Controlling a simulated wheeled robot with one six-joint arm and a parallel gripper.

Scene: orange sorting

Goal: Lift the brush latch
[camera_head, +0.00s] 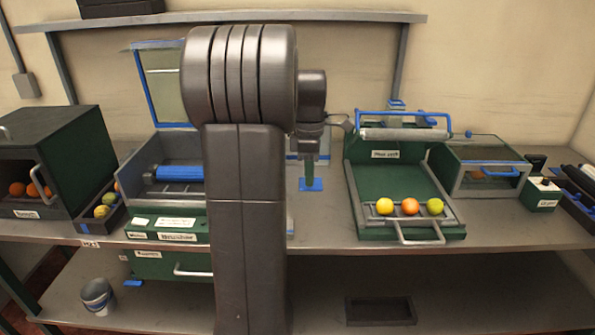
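I cannot single out the brush latch. A grey open-topped machine (139,178) at left has a blue roller (180,173) inside and a raised blue-framed clear lid (160,88). Its green front carries labels too small to read surely. That bar sits across the back of a green tray (385,178). My arm hides the bench middle and the grey machine's right side. The gripper's fingers are too small to judge.
Yellow, orange and green fruits (410,206) lie at the green tray's front. A dark green box (55,150) with fruit stands far left. A clear-lidded box (487,168) stands right. A green post (309,170) stands behind my arm. An upper shelf (350,15) runs above.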

